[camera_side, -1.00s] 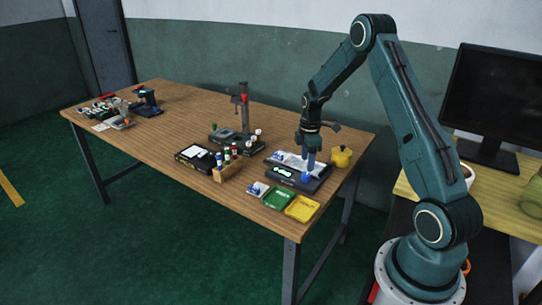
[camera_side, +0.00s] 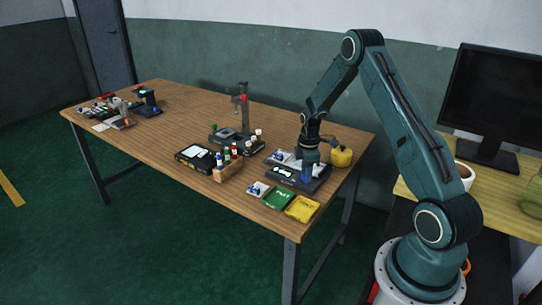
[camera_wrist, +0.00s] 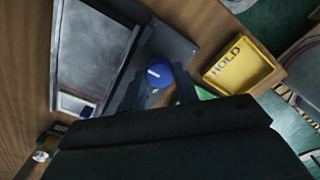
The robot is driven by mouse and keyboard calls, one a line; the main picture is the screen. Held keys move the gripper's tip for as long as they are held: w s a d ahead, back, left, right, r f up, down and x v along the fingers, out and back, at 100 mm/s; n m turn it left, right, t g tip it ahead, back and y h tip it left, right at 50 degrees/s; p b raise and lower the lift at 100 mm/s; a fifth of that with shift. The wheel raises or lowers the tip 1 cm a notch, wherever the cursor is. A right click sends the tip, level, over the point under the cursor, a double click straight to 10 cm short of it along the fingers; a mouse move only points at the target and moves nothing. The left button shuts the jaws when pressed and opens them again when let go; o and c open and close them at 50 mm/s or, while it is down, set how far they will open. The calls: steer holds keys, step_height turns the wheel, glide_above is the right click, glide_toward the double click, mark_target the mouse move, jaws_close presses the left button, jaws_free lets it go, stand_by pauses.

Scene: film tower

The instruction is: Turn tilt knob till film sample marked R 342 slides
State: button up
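The tilt device (camera_side: 290,180) is a dark box with a lit display at the right front of the table. Its blue knob shows from above in the wrist view (camera_wrist: 158,74), with a small white mark on top. My gripper (camera_side: 307,174) points down at the knob, with a dark finger on either side of it. I cannot tell whether the fingers touch it. A pale plate (camera_wrist: 92,50) lies left of the knob in the wrist view. A small blue-and-white piece (camera_wrist: 75,104) sits at its lower end; its marking is unreadable.
A yellow HOLD tray (camera_wrist: 238,64) and a green tray (camera_side: 278,198) lie in front of the device. A small tray with blue-and-white pieces (camera_side: 258,190) is beside them. A yellow pot (camera_side: 341,156) stands close behind my gripper. Bottles in a wooden rack (camera_side: 228,172) stand to the left.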

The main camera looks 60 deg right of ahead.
steer(key=shift+c, duration=1.1)
steer(key=shift+m, duration=0.4)
steer(key=m, duration=1.7)
steer(key=shift+m, duration=0.3)
